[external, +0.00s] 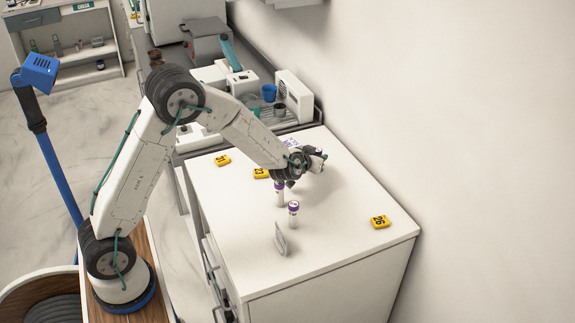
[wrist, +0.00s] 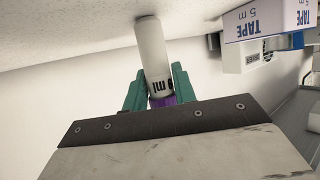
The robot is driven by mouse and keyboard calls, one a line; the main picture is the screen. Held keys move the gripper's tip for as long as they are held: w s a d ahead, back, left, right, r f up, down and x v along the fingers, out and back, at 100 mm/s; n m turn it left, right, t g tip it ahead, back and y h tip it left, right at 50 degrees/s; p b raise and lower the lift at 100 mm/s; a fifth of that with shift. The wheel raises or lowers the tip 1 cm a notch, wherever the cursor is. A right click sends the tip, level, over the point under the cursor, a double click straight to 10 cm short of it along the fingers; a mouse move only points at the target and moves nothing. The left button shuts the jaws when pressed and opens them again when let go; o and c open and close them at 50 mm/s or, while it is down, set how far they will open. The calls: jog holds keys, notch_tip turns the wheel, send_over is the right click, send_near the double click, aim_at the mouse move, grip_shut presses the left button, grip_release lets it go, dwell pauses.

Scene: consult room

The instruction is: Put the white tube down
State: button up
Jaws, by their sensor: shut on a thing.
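A white tube with a purple cap (wrist: 151,50) is held between the teal fingers of my gripper (wrist: 157,88) in the wrist view, with dark lettering near the cap. I cannot tell whether the tube's lower end touches the surface.
A small grey upright plate (external: 280,240) stands near the tubes. Yellow numbered markers lie at the left (external: 222,160), behind my gripper (external: 261,173) and at the right (external: 380,222). A tape box (wrist: 268,20) is behind. The right part of the top is mostly clear, beside the wall.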

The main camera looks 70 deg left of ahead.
notch_tip(320, 180, up, 10)
jog(key=shift+f, duration=0.25)
jog(key=shift+r, duration=0.2)
jog(key=shift+d, duration=0.25)
jog(key=s+d+r+m+h, duration=0.1)
jog(key=s+d, duration=0.1)
jog(key=d, duration=1.3)
jog(key=s+d+r+m+t+h, duration=0.1)
jog(key=s+d+h, duration=0.1)
jog(key=d, duration=1.2)
jog(key=shift+s+d+r+m, duration=0.15)
jog(key=shift+s+d+m, duration=0.25)
jog(key=shift+s, duration=0.35)
jog(key=s+d, duration=0.4)
jog(key=s, duration=0.1)
jog(key=shift+s+d+f, duration=0.1)
jog(key=shift+d+f, duration=0.1)
jog(key=shift+d, duration=0.05)
grip_shut()
jog(key=s+a+f+n+g+y, duration=0.1)
jog(key=s+a+f+n+y, duration=0.15)
jog(key=s, duration=0.45)
jog(key=shift+n+y, duration=0.25)
jog(key=shift+n, duration=0.1)
jog(key=shift+s+a+f, duration=0.1)
jog(key=shift+f, duration=2.2)
jog(key=shift+s+a+f, duration=0.1)
jog(key=shift+f, duration=2.15)
jog(key=shift+f, duration=0.1)
